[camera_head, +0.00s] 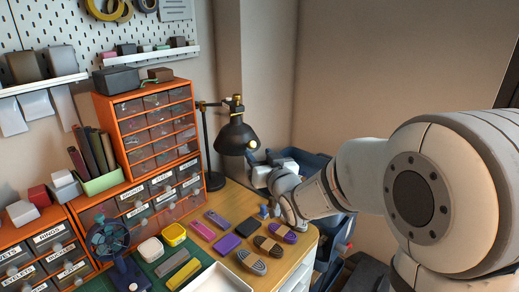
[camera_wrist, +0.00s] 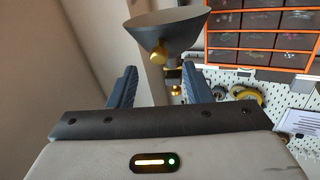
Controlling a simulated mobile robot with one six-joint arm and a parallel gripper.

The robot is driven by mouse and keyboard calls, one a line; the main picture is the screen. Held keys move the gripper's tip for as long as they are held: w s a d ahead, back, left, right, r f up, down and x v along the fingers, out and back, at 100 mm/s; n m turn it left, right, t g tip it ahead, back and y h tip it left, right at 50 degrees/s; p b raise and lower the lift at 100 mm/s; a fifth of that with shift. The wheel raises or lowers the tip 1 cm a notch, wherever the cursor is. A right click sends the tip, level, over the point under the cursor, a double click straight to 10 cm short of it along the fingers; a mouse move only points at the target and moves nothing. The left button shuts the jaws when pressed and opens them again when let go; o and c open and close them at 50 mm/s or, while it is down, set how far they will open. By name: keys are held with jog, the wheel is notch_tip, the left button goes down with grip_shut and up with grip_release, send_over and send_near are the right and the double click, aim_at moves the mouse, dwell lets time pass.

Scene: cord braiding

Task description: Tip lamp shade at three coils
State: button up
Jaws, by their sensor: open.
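The black desk lamp has a dark cone shade (camera_head: 236,137) with brass fittings, on a dark stem left of my gripper in the head view. In the wrist view the shade (camera_wrist: 170,27) lies ahead of my fingers, with a brass knob (camera_wrist: 158,54) at its lower edge. My gripper (camera_head: 261,157) is open and empty, close to the right of the shade; its blue fingers (camera_wrist: 157,88) stand apart in the wrist view. I cannot tell whether they touch the shade. Three striped oval coils (camera_head: 268,246) lie in a slanting row on the wooden table.
Orange drawer cabinets (camera_head: 112,128) stand left of the lamp. A small blue fan (camera_head: 118,258) stands at the front left. A dark blue bin (camera_head: 310,162) is behind my arm.

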aim_at(253, 146)
jog(key=x, duration=0.5)
jog(key=shift+w+a+p, duration=0.1)
jog(key=shift+w+p, duration=0.15)
jog(key=shift+p, duration=0.1)
jog(key=shift+c, duration=0.6)
grip_shut()
